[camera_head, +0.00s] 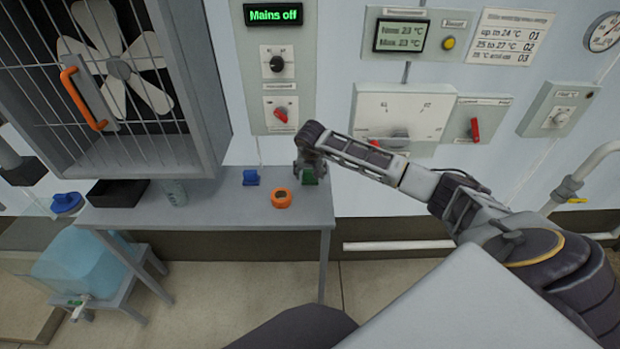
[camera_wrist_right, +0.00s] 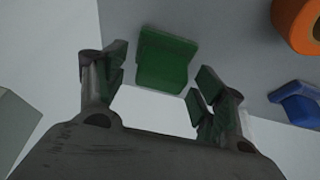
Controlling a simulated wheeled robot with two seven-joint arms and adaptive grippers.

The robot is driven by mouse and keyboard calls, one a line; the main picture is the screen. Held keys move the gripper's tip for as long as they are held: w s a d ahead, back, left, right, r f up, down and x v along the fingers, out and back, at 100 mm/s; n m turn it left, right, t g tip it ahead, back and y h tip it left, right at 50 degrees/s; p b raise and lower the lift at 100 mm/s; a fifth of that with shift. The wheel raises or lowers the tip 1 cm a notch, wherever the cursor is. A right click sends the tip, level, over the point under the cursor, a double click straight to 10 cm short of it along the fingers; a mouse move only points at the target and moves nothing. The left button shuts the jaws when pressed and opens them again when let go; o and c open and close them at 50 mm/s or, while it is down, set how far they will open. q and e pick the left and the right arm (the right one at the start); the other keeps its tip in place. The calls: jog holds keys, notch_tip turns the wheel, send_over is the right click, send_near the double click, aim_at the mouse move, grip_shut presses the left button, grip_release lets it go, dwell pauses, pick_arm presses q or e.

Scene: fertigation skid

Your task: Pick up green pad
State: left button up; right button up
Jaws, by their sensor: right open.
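The green pad (camera_head: 309,178) sits near the right end of the grey bench, partly hidden by my gripper in the head view. In the right wrist view the green pad (camera_wrist_right: 163,60) lies just beyond and between the fingertips. My right gripper (camera_head: 308,166) is above the pad, pointing down. In the wrist view its fingers (camera_wrist_right: 160,88) are apart with nothing between them that I can see held; whether they touch the pad cannot be told. My left gripper is not in view.
On the bench (camera_head: 225,209), an orange ring-like object (camera_head: 282,198) and a blue pad (camera_head: 250,177) stand left of the green pad. A black tray (camera_head: 117,193) and a caged fan (camera_head: 118,70) are further left. A wall with control panels (camera_head: 404,112) stands behind.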

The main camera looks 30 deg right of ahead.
aim_at(310, 171)
jog(key=shift+c, duration=0.2)
jog(key=c, duration=1.1)
jog(key=shift+r, duration=0.1)
jog(key=shift+r, duration=4.95)
jog(key=o, duration=0.5)
jog(key=c, duration=0.4)
jog(key=shift+o, duration=0.2)
jog(key=shift+s+a, duration=0.1)
